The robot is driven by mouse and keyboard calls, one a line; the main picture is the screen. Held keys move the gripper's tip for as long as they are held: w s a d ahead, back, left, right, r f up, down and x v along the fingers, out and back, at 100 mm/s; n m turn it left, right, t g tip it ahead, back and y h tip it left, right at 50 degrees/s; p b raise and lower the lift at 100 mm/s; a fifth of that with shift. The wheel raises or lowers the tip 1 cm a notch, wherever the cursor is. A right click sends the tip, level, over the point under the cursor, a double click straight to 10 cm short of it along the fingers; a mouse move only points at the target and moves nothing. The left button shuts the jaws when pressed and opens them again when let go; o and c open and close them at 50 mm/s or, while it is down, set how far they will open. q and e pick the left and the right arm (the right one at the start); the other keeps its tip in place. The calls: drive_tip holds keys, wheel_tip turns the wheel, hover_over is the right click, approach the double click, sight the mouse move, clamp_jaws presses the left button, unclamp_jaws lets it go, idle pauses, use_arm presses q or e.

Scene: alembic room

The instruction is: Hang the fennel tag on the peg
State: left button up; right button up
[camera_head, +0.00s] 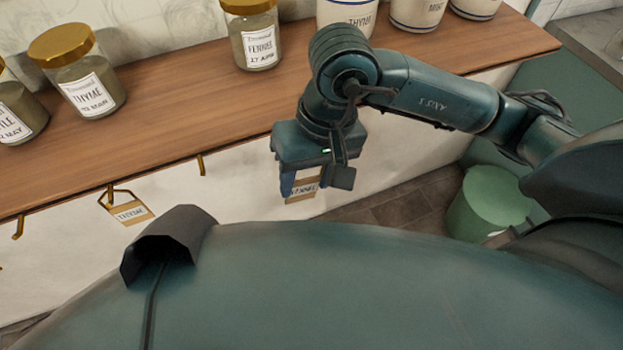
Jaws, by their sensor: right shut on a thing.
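My right gripper (312,186) is in front of the shelf's front edge and points down. It is shut on the fennel tag (303,187), a small tan tag with a white label, partly hidden by the gripper. A bare brass peg (201,165) sticks out below the shelf edge, to the left of the gripper and apart from the tag. Another peg (110,196) further left carries a thyme tag (131,213) on a loop. A third brass peg (18,228) at the far left is bare. My left gripper is not in view.
A wooden shelf (170,130) holds a fennel jar (259,50), a thyme jar (93,92), another jar (20,112) at the left edge and several white crocks (417,14). A green bin (487,205) stands on the floor at right.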

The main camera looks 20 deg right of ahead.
drive_tip(key=shift+w+a+f, duration=0.1)
drive_tip(key=shift+w, duration=0.95)
drive_tip(key=shift+w+f+b, duration=0.1)
drive_tip(key=shift+w+b, duration=0.3)
drive_tip(key=shift+b, duration=0.15)
drive_tip(key=shift+b, duration=0.55)
